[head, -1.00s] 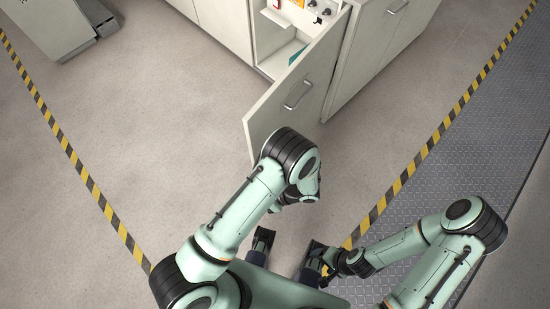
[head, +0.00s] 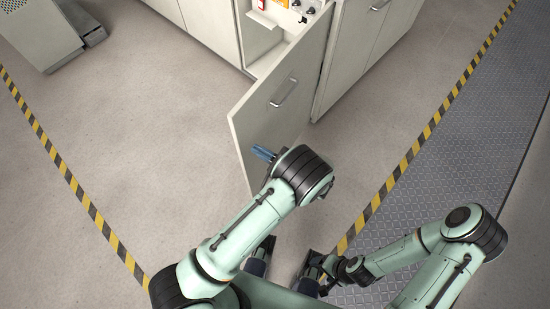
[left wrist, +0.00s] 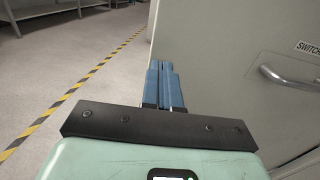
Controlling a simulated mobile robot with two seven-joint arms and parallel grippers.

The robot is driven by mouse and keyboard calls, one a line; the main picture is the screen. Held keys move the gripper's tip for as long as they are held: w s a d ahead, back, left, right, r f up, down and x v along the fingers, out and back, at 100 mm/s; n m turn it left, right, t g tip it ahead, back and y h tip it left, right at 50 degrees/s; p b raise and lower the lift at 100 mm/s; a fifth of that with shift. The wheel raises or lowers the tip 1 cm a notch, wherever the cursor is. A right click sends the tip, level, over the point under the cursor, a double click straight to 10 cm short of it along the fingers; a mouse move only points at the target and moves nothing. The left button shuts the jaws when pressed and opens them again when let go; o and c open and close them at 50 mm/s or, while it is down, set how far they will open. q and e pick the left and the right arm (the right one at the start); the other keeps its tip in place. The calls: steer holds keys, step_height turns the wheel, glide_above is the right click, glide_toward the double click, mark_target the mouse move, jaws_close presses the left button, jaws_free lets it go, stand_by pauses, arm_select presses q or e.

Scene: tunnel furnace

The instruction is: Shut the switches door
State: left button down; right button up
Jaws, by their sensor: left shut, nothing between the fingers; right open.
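The switches door (head: 262,125) hangs wide open from the white cabinet, its outer face with a bar handle (head: 283,92) turned to the right. My left gripper (head: 263,153) is by the door's free edge, low in the head view, with its blue fingers shut and empty. In the left wrist view, the shut fingers (left wrist: 164,80) point along the door face (left wrist: 220,60), which fills the right side with its handle (left wrist: 290,77) and a "SWITCH" label. I cannot tell whether they touch. My right gripper (head: 330,273) is low near my base, its fingers hard to make out.
The open compartment (head: 262,35) shows a red and an orange item and dark knobs. A closed cabinet (head: 350,50) stands right of the door. Yellow-black floor stripes (head: 70,180) run on both sides. The floor left of the door is clear.

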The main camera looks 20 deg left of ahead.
mark_target(241, 141)
arm_select(q)
steer(key=shift+x, duration=2.15)
